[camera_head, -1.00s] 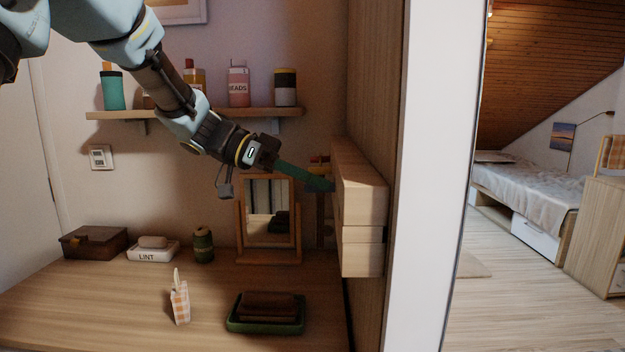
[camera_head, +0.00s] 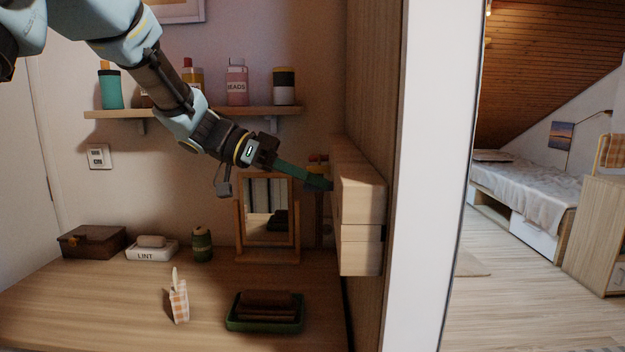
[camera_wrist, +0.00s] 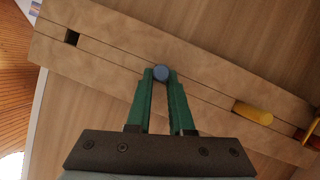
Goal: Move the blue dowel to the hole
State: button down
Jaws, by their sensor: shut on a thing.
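The blue dowel (camera_wrist: 162,71) shows its round end between the green fingertips of my gripper (camera_wrist: 161,80) in the wrist view. My gripper is shut on it. The dowel is over the middle of a pale wooden block (camera_wrist: 205,75) with a long slot line along it. I cannot tell how deep it sits there. A dark square hole (camera_wrist: 72,37) is near the block's left end, up and left of the dowel. In the head view my gripper (camera_head: 330,185) reaches the wall-side wooden block (camera_head: 362,195); the dowel cannot be made out there.
A yellow peg (camera_wrist: 253,112) stands in the block to the right of the dowel, with a red piece (camera_wrist: 312,138) beyond it. Below the arm are a mirror (camera_head: 268,215) and a green tray (camera_head: 264,325). A shelf with containers (camera_head: 195,112) is behind the arm.

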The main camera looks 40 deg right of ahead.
jog(key=shift+w+a, duration=0.1)
jog(key=shift+w+a+b, duration=0.25)
jog(key=shift+b, duration=0.05)
jog(key=shift+w+a, duration=0.15)
jog(key=shift+a, duration=0.05)
jog(key=shift+w+a+b, duration=1.1)
jog(key=shift+w+a, duration=0.25)
jog(key=shift+a, duration=0.3)
jog(key=shift+w+a, duration=0.25)
jog(key=shift+a, duration=0.1)
jog(key=shift+s, duration=0.15)
